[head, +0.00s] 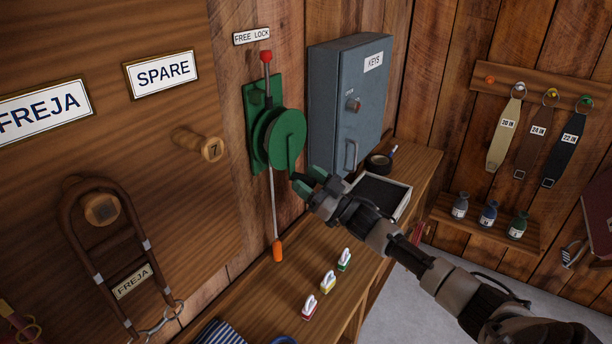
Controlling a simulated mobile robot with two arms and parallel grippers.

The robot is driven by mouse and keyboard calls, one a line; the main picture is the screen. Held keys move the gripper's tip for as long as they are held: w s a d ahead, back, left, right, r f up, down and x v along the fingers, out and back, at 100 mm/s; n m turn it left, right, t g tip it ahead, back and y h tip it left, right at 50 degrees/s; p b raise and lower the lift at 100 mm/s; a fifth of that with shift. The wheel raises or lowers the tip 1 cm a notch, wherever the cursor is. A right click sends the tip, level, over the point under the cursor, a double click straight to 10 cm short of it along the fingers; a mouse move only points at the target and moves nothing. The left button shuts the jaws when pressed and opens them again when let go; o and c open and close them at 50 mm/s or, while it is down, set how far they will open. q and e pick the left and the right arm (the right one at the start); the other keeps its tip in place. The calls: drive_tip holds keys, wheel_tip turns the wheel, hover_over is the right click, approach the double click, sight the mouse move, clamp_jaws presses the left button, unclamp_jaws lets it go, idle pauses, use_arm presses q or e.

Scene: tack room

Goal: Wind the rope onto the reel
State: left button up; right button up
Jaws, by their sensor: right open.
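The green reel (287,139) is mounted on a green plate on the wooden wall, with its crank handle on the side facing me. A lever with a red knob (266,57) stands up above the reel, under a "FREE LOCK" sign (252,36). The pale rope (273,210) hangs straight down from the reel to an orange end piece (278,250) near the bench top. My right gripper (300,183) is open at the lower end of the crank; I cannot tell whether it touches the handle. My left gripper is not in view.
A grey key cabinet (338,110) hangs right of the reel. Below it, an open tray (404,207) stands on the wooden bench (262,304). A peg (206,148) and bridle (76,240) are at the left.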

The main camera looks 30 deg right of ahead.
drive_tip(key=shift+w+a+r, duration=0.1)
drive_tip(key=shift+w+a, duration=0.05)
drive_tip(key=shift+w, duration=0.2)
drive_tip(key=shift+c, duration=0.5)
clamp_jaws()
